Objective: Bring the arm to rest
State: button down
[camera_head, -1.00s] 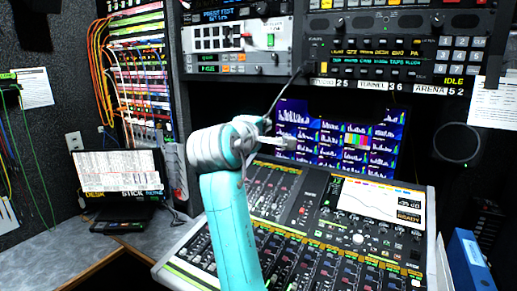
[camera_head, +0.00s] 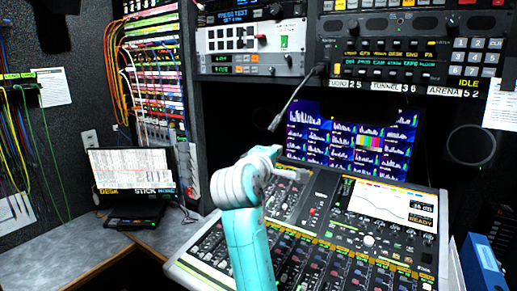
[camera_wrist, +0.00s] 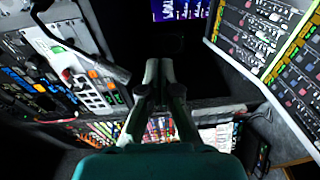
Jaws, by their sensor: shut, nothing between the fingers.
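My gripper (camera_wrist: 158,68) shows in the wrist view with its two dark fingers together and nothing between them. It points toward a dark gap, with equipment on both sides, and touches nothing that I can make out. In the head view my teal and white arm rises from the bottom centre and bends at its white joint in front of the mixing console (camera_head: 330,235). A grey end part juts right from that joint, over the console's upper edge. The fingers are too small to make out there.
A gooseneck microphone (camera_head: 294,100) hangs from the rack just above my arm; it also crosses the wrist view (camera_wrist: 85,55). Behind the console stands a monitor (camera_head: 345,135). A laptop (camera_head: 132,172) sits on the left desk (camera_head: 60,255). A blue binder (camera_head: 484,265) stands right.

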jog(key=s+d+f+y, duration=0.15)
jog(key=s+f, duration=0.25)
jog(key=f, duration=0.7)
jog(key=s+d+f+y, duration=0.15)
jog(key=s+f, duration=0.25)
jog(key=f, duration=0.7)
jog(key=s+f+y, duration=0.2)
jog(key=s+f, duration=0.2)
jog(key=f, duration=0.7)
jog(key=s+d+f+m+y, duration=0.1)
jog(key=s+f, duration=0.5)
jog(key=s, duration=0.3)
jog(key=s+d+f+m+y, duration=0.1)
jog(key=s+d+f+m, duration=0.1)
jog(key=s+f, duration=0.55)
jog(key=s+d+r+m, duration=0.1)
jog(key=s+r+m, duration=0.1)
jog(key=s, duration=0.9)
jog(key=s+r+m, duration=0.2)
jog(key=s+m, duration=0.2)
jog(key=s, duration=0.7)
jog(key=s+d+r+m, duration=0.1)
jog(key=s+r+m, duration=0.1)
jog(key=s, duration=0.9)
jog(key=shift+s+d+r+m+g+y, duration=0.2)
jog(key=shift+d+m+g+y, duration=0.15)
jog(key=shift+m, duration=0.25)
